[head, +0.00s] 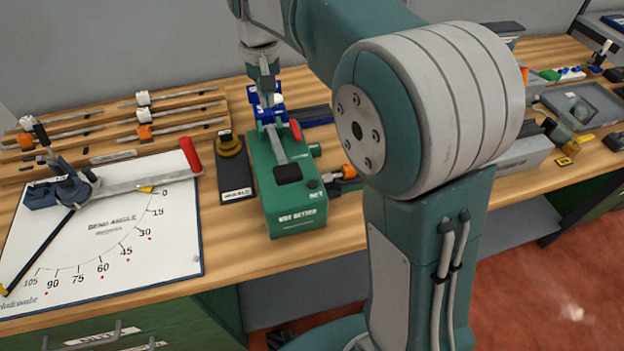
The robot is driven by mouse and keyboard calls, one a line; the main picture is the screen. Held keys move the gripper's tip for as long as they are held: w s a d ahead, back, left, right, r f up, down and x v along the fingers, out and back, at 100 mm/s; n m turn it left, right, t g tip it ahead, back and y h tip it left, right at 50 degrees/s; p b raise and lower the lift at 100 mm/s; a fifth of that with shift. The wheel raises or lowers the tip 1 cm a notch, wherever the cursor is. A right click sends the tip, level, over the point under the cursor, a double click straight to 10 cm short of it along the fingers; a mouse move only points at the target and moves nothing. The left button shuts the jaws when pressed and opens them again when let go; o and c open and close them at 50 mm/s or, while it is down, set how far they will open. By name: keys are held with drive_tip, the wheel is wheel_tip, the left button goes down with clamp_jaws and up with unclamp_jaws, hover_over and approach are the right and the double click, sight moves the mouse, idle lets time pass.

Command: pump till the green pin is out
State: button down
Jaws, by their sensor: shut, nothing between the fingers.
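A green box-shaped device (297,207) with a label ending in "SETTER" stands on the bench. It has a grey bar ending in a black pad (288,173) on top and a red grip (296,130) near its back. A blue part with a white piece (268,113) is at its far end. My gripper (265,88) points down at that far end, shut and empty. I cannot tell whether it touches the blue part. I cannot make out a green pin in this view.
A black block with a yellow-brown knob (231,146) stands just left of the device. A bend-angle board (120,265) with a red-handled lever lies further left. A wooden rack (110,160) holds several rods.

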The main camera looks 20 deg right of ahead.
sight(272, 130)
drive_tip(key=shift+f, duration=2.75)
drive_tip(key=shift+f, duration=0.4)
drive_tip(key=shift+s+f, duration=0.3)
drive_tip(key=shift+f, duration=0.55)
drive_tip(key=shift+r, duration=0.1)
drive_tip(key=shift+w+r, duration=0.25)
drive_tip(key=shift+r, duration=0.7)
